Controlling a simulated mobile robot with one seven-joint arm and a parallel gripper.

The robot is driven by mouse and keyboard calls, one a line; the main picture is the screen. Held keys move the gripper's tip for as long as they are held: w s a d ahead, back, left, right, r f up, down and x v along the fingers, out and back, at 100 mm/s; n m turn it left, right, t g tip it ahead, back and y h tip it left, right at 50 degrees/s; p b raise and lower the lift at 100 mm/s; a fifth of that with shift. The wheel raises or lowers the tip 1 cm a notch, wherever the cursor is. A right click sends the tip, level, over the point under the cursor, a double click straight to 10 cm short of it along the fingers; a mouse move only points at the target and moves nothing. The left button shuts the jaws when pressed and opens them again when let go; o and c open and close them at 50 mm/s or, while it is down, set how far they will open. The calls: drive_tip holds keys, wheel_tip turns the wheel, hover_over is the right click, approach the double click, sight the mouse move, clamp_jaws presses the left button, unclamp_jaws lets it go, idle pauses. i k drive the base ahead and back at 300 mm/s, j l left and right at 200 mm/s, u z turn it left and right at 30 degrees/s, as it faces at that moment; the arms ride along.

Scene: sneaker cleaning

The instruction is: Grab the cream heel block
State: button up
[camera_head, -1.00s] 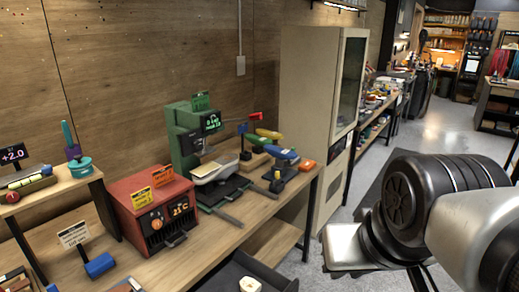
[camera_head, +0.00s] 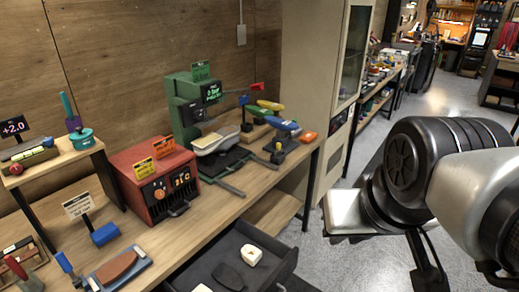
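A small cream block (camera_head: 250,255) with a dark mark on its top lies in the open dark drawer at the bottom middle of the head view. It looks like the cream heel block. A second pale piece (camera_head: 201,288) shows at the bottom edge, mostly cut off. My arm fills the right side of the view, well to the right of the drawer. I cannot make out gripper fingertips in the view.
The open drawer (camera_head: 287,266) juts out below the workbench (camera_head: 240,203) and also holds a dark flat piece (camera_head: 228,277). A red heater box (camera_head: 152,185) and a green press (camera_head: 185,105) stand on the bench. Grey floor lies right of the drawer.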

sight(251, 255)
drive_tip(key=i+l, duration=0.45)
drive_tip(key=i+l+u, duration=0.25)
drive_tip(key=l+u, duration=0.25)
drive_tip(key=i+l+u, duration=0.2)
drive_tip(key=l, duration=0.15)
drive_tip(key=u, duration=1.55)
